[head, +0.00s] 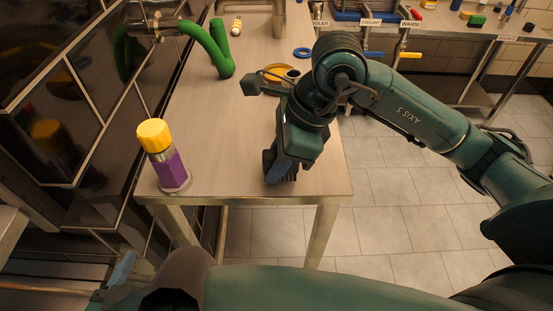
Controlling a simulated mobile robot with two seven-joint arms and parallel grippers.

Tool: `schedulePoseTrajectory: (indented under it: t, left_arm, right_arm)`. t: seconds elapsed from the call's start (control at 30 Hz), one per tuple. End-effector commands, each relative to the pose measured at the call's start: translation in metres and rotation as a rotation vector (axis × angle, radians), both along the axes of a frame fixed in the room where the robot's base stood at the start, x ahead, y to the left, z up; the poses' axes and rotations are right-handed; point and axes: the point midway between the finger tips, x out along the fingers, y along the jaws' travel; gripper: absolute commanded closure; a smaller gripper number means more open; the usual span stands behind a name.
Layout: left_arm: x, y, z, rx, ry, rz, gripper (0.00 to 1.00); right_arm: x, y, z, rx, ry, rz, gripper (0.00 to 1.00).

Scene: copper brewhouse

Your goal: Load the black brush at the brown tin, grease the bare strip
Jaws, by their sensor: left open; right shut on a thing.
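My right gripper (279,168) points down at the near right part of the worktop (230,130). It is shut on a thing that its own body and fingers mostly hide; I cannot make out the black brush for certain. A small round pot with a dark inside (292,74) stands just behind my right wrist; I cannot tell whether it is the brown tin. I cannot pick out the bare strip. My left gripper (122,269) is low at the bottom left, below the worktop's front edge. It is open, and only part of it shows.
Dark panels line the left. The worktop's middle left is clear.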

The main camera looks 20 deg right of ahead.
Motion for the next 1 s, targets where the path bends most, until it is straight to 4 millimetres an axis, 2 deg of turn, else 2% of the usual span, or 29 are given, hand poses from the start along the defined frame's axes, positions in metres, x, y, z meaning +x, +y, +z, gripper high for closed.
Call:
schedulePoseTrajectory:
  t: [0.03,0.6,1.0]
  left_arm:
    - [0.0,0.0,0.007,-0.001,0.001,0.0,0.35]
    - [-0.001,0.0,0.041,0.0,0.004,0.001,0.35]
    - [-0.001,0.0,0.041,0.0,0.004,0.001,0.35]
  right_arm:
    - [0.0,0.0,0.01,0.0,-0.003,0.0,0.99]
    - [0.0,0.0,0.066,0.0,-0.002,0.0,0.99]
    - [0.0,0.0,0.068,0.001,-0.001,0.0,0.99]
